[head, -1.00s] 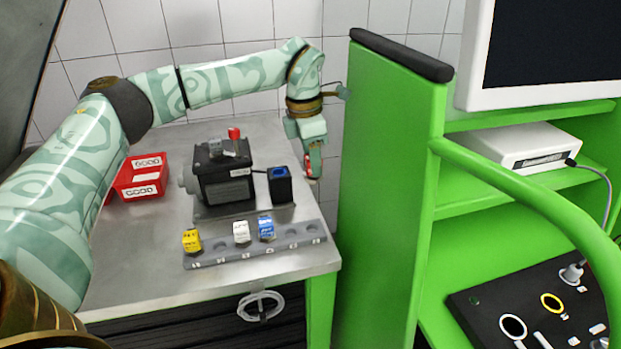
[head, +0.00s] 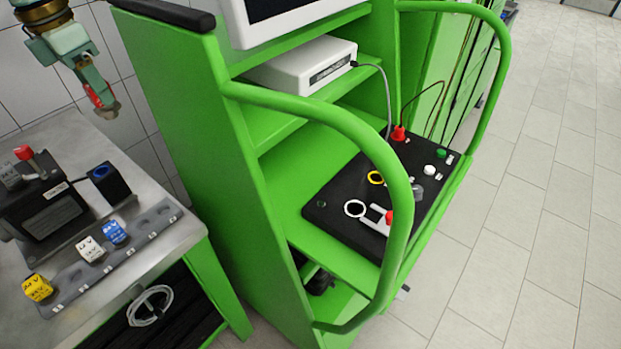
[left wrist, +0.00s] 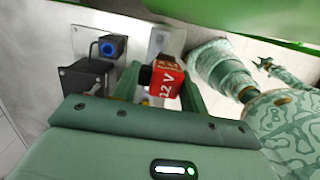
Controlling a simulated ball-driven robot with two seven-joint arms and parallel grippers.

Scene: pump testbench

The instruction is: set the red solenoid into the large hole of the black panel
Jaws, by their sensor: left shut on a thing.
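My left gripper (head: 97,95) hangs at the top left of the head view, beyond the bench. It is shut on the red solenoid (head: 95,92). In the left wrist view the solenoid (left wrist: 167,82) sits between the fingers with its "12 V" label showing. The black panel (head: 330,192) lies on the green cart's lower shelf, well to the right of the gripper and apart from it. A white-ringed hole (head: 355,209) and a smaller yellow-ringed hole (head: 375,177) show in it.
The cart's green side wall (head: 175,100) and curved rail (head: 330,112) stand between the gripper and the panel. Red, green and white knobs rise from the panel.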

